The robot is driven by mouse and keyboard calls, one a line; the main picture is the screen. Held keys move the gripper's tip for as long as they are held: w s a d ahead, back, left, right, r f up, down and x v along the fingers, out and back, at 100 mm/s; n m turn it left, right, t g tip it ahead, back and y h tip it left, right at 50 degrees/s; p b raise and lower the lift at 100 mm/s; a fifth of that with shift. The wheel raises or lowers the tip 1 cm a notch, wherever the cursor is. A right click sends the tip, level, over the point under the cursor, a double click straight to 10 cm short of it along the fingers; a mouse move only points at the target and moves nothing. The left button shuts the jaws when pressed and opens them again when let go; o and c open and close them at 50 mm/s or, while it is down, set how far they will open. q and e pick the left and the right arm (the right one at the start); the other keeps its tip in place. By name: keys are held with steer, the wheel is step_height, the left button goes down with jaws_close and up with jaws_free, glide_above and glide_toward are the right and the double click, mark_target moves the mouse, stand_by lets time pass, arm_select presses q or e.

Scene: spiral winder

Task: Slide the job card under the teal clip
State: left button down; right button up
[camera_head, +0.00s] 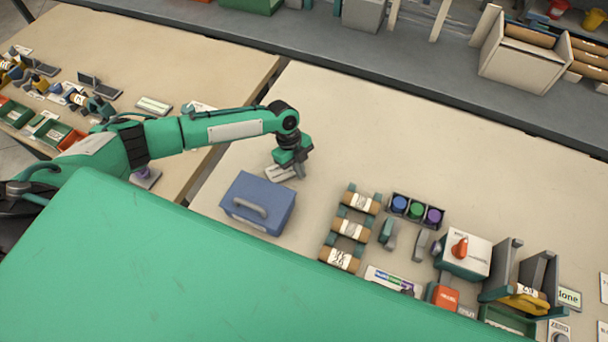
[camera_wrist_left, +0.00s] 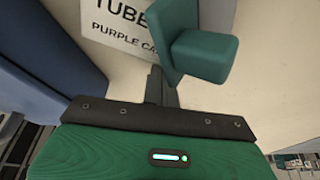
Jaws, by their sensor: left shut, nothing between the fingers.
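The white job card (camera_wrist_left: 125,25) lies flat on the table, with the printed words "TUBE" and "PURPLE CA" partly cut off or covered. The teal clip (camera_wrist_left: 205,52) is a blocky piece that covers the right end of the card in the left wrist view; whether the card is under it or only behind it I cannot tell. My left gripper (camera_wrist_left: 161,88) is shut and empty, its fingertips close to the card's near edge and the clip. In the head view the card (camera_head: 280,173) shows beside my left gripper (camera_head: 299,171), which hides the clip. My right gripper is not in view.
A blue box with a handle (camera_head: 258,203) stands just in front of the card. The table behind the gripper is clear.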

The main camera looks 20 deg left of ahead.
arm_select(q)
steer(key=d, duration=0.1)
steer(key=s+d+p, duration=0.1)
steer(key=d, duration=0.1)
steer(key=shift+s+r, duration=0.2)
steer(key=shift+s, duration=0.05)
steer(key=shift+d+r, duration=0.15)
steer(key=shift+d, duration=0.05)
steer(key=b+v, duration=0.3)
steer(key=v, duration=0.6)
steer(key=shift+r, duration=0.2)
steer(key=shift+a, duration=0.1)
